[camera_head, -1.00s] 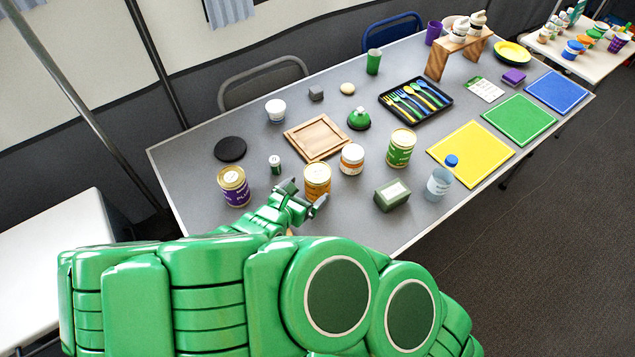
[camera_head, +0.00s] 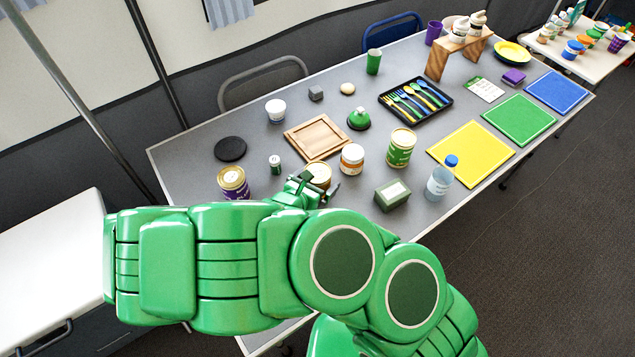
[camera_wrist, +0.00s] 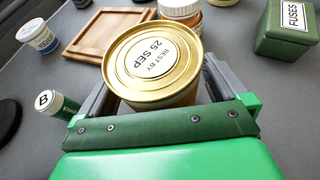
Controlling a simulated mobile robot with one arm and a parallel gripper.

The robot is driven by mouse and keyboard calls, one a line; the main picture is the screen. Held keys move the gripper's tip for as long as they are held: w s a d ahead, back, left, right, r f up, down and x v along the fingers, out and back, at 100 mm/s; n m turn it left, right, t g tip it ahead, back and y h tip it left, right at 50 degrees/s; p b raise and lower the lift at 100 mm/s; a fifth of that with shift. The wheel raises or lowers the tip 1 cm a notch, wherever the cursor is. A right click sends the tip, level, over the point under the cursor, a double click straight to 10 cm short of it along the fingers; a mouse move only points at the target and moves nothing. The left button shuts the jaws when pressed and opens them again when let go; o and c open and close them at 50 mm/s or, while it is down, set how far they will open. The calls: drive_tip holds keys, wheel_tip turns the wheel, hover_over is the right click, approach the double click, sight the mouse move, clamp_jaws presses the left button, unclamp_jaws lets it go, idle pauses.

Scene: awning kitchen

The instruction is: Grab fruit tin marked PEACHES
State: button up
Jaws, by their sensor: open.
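A gold-lidded tin with an orange label (camera_head: 319,173) stands upright on the grey table near its front edge. My gripper (camera_head: 313,186) mostly hides it in the head view. In the wrist view the tin's lid (camera_wrist: 152,60) reads "BEST BY 25 SEP". My gripper (camera_wrist: 160,75) is open, with one finger on each side of this tin. I cannot tell whether either finger touches it. The side label is hidden now, so PEACHES cannot be read. A purple tin (camera_head: 234,183) stands to the left and a green tin (camera_head: 401,148) to the right.
Close around are a white jar with an orange label (camera_head: 352,159), a green box marked FUSES (camera_wrist: 289,30), a small green cylinder marked B (camera_wrist: 57,105) and a wooden tray (camera_head: 317,138). A clear bottle with a blue cap (camera_head: 440,180) stands right of the box.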

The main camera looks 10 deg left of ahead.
drive_tip(key=c, duration=1.3)
